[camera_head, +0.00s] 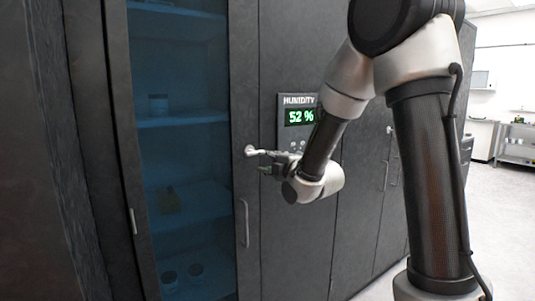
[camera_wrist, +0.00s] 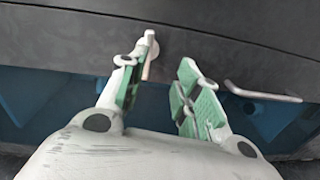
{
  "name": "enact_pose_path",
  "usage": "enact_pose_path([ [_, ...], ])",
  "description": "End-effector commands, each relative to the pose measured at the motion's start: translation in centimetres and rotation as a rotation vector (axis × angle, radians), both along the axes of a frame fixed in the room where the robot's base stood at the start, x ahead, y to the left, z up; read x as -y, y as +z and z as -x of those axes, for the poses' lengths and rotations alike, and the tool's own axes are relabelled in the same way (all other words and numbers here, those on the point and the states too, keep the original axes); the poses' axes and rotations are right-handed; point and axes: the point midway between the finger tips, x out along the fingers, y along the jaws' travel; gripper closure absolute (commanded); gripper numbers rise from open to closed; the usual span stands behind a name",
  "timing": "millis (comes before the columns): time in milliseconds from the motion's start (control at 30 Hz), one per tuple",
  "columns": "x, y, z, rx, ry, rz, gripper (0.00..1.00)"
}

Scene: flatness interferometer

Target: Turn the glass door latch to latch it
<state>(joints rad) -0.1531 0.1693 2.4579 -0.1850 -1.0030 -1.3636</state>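The glass door latch (camera_head: 251,150) is a small pale lever on the dark door frame, right of the blue glass (camera_head: 180,120). In the wrist view the latch (camera_wrist: 148,52) has a round pivot with a short lever beside the left fingertip. My gripper (camera_head: 267,163) is at the latch in the head view and partly covers it. In the wrist view my gripper (camera_wrist: 160,76) has its green-padded fingers spread apart, with nothing clamped. The lever lies close to the left finger; I cannot tell whether they touch.
A door handle (camera_head: 243,222) is below the latch; the same handle (camera_wrist: 262,95) shows right of my right finger in the wrist view. A humidity display (camera_head: 299,117) reading 52 % is right of the latch. Jars stand on shelves behind the glass. Open floor (camera_head: 505,215) lies right.

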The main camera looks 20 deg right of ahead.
Motion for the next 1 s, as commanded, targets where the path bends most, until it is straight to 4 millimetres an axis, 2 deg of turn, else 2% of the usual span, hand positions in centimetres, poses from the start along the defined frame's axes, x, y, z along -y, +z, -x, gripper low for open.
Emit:
enact_pose_path([
  [100, -0.2, 1.5, 0.0, 0.085, 0.009, 0.063, 0.67],
  [233, -0.5, 1.4, -0.9, 0.096, 0.01, 0.093, 0.67],
  [500, -1.9, 1.4, -5.2, 0.094, 0.01, 0.091, 0.67],
  [633, -2.3, 1.4, -6.7, 0.093, 0.009, 0.092, 0.67],
  [1000, -2.5, 1.5, -7.4, 0.093, 0.009, 0.091, 0.67],
])
